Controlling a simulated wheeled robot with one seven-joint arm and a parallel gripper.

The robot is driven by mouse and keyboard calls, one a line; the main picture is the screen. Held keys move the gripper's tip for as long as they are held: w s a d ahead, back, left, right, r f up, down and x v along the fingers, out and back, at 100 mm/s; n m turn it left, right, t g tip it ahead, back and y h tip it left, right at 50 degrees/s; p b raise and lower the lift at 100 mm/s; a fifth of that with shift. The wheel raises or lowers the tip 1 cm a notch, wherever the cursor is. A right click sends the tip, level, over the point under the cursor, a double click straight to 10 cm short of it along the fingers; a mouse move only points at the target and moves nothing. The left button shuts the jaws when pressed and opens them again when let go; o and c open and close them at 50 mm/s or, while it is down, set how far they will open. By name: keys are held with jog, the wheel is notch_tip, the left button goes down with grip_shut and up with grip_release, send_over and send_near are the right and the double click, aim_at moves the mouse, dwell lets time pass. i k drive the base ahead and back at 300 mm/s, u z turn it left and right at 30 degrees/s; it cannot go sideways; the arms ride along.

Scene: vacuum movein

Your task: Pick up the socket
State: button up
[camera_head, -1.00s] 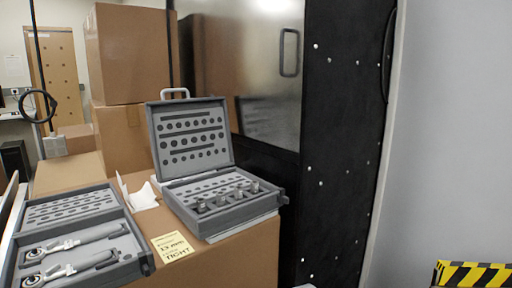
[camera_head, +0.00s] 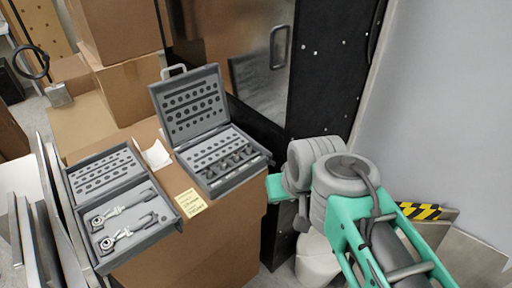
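Several metal sockets (camera_head: 235,159) stand in a row along the front of an open grey case (camera_head: 223,184), which has rows of holes in its lid and tray. The case sits on a cardboard box, with its lid raised at the back. My arm shows at the lower right, with grey joints and green links, just right of the case. I cannot make out my gripper's fingers in this view. The sockets look untouched by the arm.
A second open grey case (camera_head: 97,182) at the left holds two ratchet wrenches (camera_head: 118,212). A dark cabinet (camera_head: 325,62) and stacked cardboard boxes (camera_head: 116,29) stand behind.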

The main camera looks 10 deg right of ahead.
aim_at(249, 148)
jog(key=z, duration=0.15)
jog(key=k, duration=0.25)
jog(key=u, duration=1.55)
jog(key=i, duration=0.5)
